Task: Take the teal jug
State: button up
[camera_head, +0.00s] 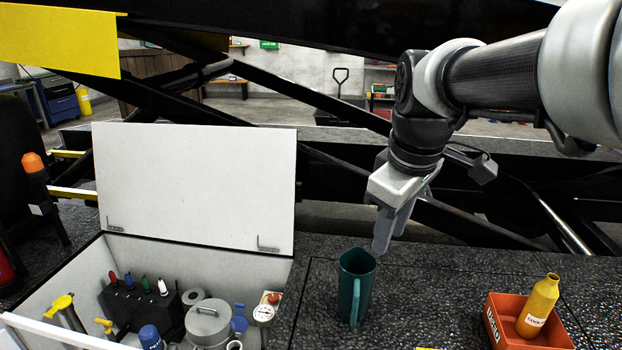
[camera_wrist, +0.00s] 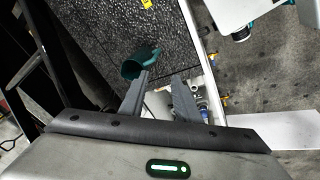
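The teal jug (camera_head: 352,292) stands upright on the dark textured surface, right of the open white box. Its handle faces the front. My gripper (camera_head: 388,232) is above and slightly behind the jug's right rim, fingers pointing down. In the wrist view, the two fingers of my gripper (camera_wrist: 160,78) are apart with nothing between them. The teal jug (camera_wrist: 138,64) shows there just beyond the left fingertip, partly covered by it. I cannot tell whether that finger touches the rim.
The white box (camera_head: 285,275) with raised lid (camera_head: 195,185) holds a grey canister (camera_head: 208,322), bottles and tools. An orange tray (camera_head: 500,335) with a yellow bottle (camera_head: 538,307) lies at right. Dark beams cross behind. The surface between jug and tray is clear.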

jog(key=w+f+n+g+b, duration=0.25)
jog(key=w+f+n, duration=0.45)
jog(key=w, duration=0.4)
jog(key=n+b, duration=0.2)
jog(key=n, duration=0.3)
send_over(361, 288)
notch_tip(361, 288, down, 6)
jog(key=f, duration=0.1)
jog(key=shift+g, duration=0.35)
notch_tip(361, 288, down, 11)
jog(key=shift+w+r+b, duration=0.1)
jog(key=shift+b, duration=0.45)
jog(key=shift+f, duration=3.1)
jog(key=shift+c, duration=0.4)
grip_shut()
jog(key=shift+d, duration=0.15)
